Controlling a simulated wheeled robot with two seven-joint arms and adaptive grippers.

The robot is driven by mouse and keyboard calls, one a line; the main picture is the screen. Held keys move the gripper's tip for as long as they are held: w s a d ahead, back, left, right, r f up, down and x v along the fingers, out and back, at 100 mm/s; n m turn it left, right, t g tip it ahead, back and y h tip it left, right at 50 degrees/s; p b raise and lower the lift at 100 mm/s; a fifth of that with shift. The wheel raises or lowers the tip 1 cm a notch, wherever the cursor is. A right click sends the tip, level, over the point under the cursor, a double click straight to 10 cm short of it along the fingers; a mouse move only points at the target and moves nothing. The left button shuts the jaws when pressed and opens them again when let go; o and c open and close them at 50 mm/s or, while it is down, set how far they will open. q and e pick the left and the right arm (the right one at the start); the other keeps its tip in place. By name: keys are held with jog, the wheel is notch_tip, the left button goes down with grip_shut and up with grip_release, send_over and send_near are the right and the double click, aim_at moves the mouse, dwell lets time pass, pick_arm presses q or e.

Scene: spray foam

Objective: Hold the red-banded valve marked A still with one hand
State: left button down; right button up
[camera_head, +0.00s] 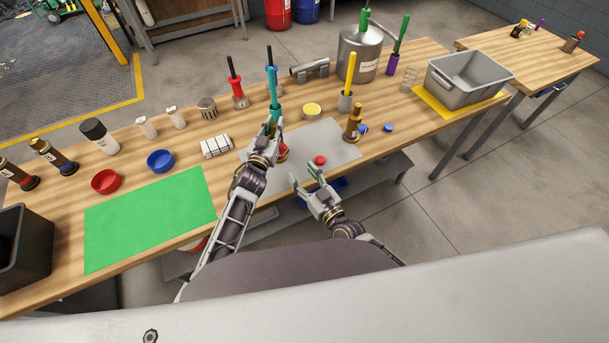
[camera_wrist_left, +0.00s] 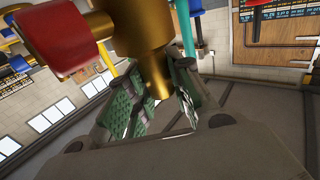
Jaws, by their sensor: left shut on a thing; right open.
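My left gripper (camera_head: 270,130) is over the grey mat (camera_head: 325,137), shut on a brass valve with a red part. The red part (camera_head: 283,153) shows just beside the gripper. In the left wrist view, the brass body of this valve (camera_wrist_left: 143,35) fills the top and its narrow lower end sits between the green finger pads (camera_wrist_left: 160,95). No letter A is readable on it. My right gripper (camera_head: 304,174) is open and empty at the mat's front edge. A red cap (camera_head: 320,160) lies on the mat near its fingers.
A brass valve with a blue band (camera_head: 353,125) stands on the mat's right side, with a blue cap (camera_head: 388,127) near it. The green mat (camera_head: 150,215) is clear.

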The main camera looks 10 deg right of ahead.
aim_at(285, 152)
jog(key=shift+w+d+m, duration=0.1)
jog(key=shift+m, duration=4.7)
jog(key=n, duration=0.3)
jog(key=s+n, duration=0.1)
jog(key=n, duration=0.5)
jog(key=shift+s+f+h, duration=0.1)
jog(key=shift+s+h, duration=0.05)
jog(key=shift+h, duration=0.15)
jog(key=shift+x, duration=6.05)
